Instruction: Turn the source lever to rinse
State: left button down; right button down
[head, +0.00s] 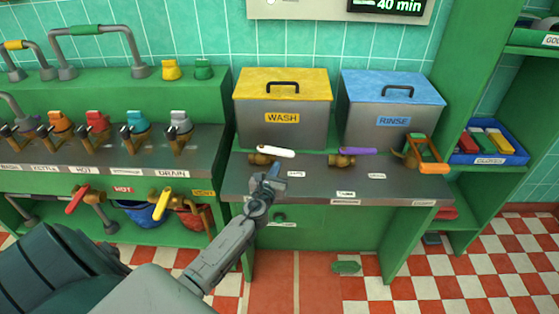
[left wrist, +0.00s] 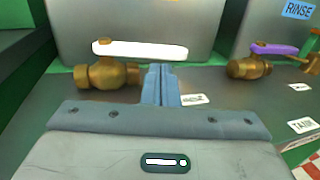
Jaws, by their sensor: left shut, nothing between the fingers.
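A white lever (head: 275,152) sits on a brass valve (head: 260,160) in front of the steel WASH box (head: 258,118). The lever points right, lying roughly along the box front; it also shows in the left wrist view (left wrist: 140,49). I cannot read a label that names it as the source lever. The steel RINSE box (head: 365,118) stands to the right. My left gripper (head: 272,171) is shut and empty, close in front of the white lever's right half. In the left wrist view its fingers (left wrist: 160,84) are just right of the valve body; contact cannot be told.
A purple lever (head: 357,151) on a brass valve and an orange handle (head: 434,167) stand farther right on the steel counter (head: 300,184). Taps with coloured handles line the left bench. A blue tray (head: 487,158) sits on the right shelf.

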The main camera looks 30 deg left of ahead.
aim_at(284, 155)
pick_arm(q)
jog(key=shift+x, duration=2.05)
jog(key=shift+w+d+n+g+y+b, duration=0.15)
jog(key=shift+w+n+g+y+b, duration=0.2)
jog(key=shift+w+n+y, duration=0.7)
jog(key=shift+w+m, duration=0.2)
jog(key=shift+m, duration=0.05)
jog(key=shift+r, duration=0.1)
jog(key=shift+s, duration=0.1)
